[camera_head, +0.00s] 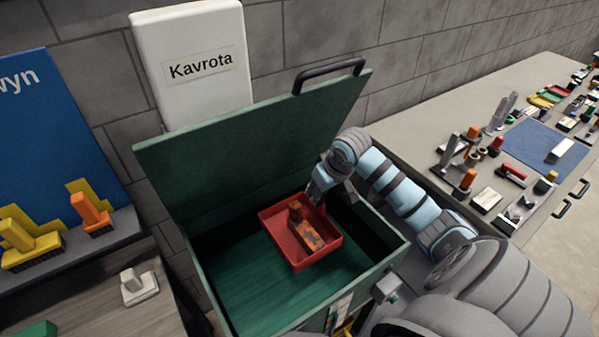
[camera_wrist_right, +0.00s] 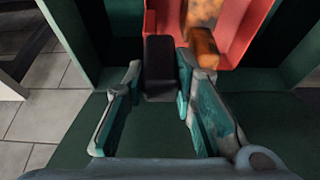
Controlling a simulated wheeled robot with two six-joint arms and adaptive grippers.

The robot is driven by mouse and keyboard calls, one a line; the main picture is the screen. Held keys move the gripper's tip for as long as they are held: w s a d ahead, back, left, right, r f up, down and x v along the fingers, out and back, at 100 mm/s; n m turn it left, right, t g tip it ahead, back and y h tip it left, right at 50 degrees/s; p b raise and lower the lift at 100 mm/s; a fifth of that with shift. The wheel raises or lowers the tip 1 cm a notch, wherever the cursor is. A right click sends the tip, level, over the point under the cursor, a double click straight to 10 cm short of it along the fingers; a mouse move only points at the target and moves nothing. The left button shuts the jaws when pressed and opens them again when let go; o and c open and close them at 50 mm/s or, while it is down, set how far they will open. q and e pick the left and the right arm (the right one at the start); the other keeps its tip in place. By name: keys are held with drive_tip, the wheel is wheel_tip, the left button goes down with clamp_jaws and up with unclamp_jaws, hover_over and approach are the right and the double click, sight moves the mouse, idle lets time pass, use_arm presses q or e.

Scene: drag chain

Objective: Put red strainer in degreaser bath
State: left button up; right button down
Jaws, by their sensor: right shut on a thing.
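The red strainer (camera_head: 322,255) is a square red tray inside the green degreaser bath (camera_head: 240,295), whose lid (camera_head: 225,145) stands open. A rusty orange-brown part (camera_head: 307,236) lies in the strainer. My right gripper (camera_head: 328,192) reaches into the bath at the strainer's back right side. In the right wrist view, my right gripper (camera_wrist_right: 160,72) is shut on the black handle (camera_wrist_right: 159,55) of the red strainer (camera_wrist_right: 250,30). I cannot tell whether the strainer touches the bath floor. My left gripper is not in view.
At the left is a bench with yellow and orange brushes (camera_head: 90,215) and a blue board. At the right, a long bench (camera_head: 400,110) holds many small parts and a blue mat (camera_head: 545,150).

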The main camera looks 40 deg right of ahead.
sight(319, 227)
wheel_tip(319, 227, down, 17)
drive_tip(key=b, duration=0.2)
drive_tip(key=shift+s+r+b, duration=0.15)
drive_tip(key=shift+b, duration=0.15)
drive_tip(key=c, duration=1.4)
unclamp_jaws()
drive_tip(key=shift+o, duration=0.4)
drive_tip(key=shift+s, duration=0.1)
drive_tip(key=shift+s+r, duration=0.1)
drive_tip(key=shift+r, duration=0.3)
drive_tip(key=p+v, duration=0.3)
drive_tip(key=v, duration=0.8)
drive_tip(key=shift+s+r, duration=0.15)
